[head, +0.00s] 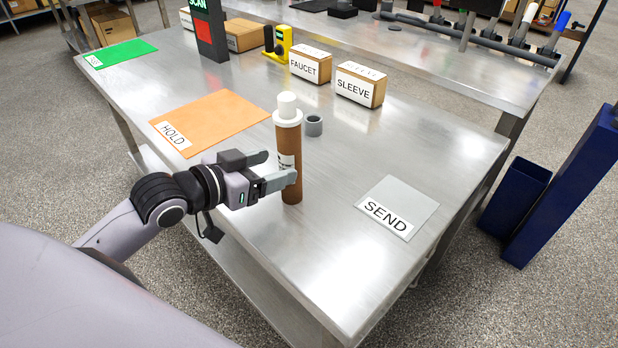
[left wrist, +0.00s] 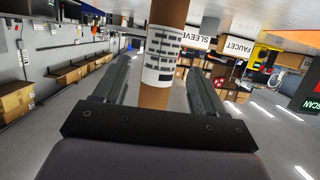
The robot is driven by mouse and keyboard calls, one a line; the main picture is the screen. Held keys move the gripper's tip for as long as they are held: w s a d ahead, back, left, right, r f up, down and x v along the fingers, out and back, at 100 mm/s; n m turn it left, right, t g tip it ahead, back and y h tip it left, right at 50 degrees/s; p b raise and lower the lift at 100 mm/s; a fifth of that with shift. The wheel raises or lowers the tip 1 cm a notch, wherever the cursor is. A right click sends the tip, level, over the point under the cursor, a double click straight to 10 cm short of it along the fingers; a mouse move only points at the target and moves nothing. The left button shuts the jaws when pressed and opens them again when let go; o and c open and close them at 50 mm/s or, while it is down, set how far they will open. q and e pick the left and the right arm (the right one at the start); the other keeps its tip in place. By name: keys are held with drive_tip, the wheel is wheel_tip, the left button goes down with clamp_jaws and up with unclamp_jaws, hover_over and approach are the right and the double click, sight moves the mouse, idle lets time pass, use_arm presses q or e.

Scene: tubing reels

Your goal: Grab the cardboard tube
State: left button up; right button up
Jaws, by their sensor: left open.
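The brown cardboard tube (head: 289,145) with a white collar and cap stands upright on the metal table. My left gripper (head: 280,172) is at the tube's lower half, with its fingers around or beside it. In the left wrist view the tube (left wrist: 168,95) and its printed white label lie between the two open fingers of the left gripper (left wrist: 162,85). Gaps show between the tube and both fingers there, so they look apart from it. My right gripper is in neither view.
A grey ring (head: 314,126) stands just right of the tube. An orange HOLD mat (head: 215,115) and a grey SEND mat (head: 405,200) lie on the table (head: 330,250). FAUCET (head: 310,65) and SLEEVE (head: 360,85) boxes and a yellow device (head: 280,42) stand behind.

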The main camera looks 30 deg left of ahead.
sight(297, 160)
use_arm(q)
drive_tip(key=shift+x, duration=1)
drive_tip(key=shift+f+x, duration=0.2)
drive_tip(key=shift+x, duration=2.5)
drive_tip(key=shift+s, duration=0.1)
clamp_jaws()
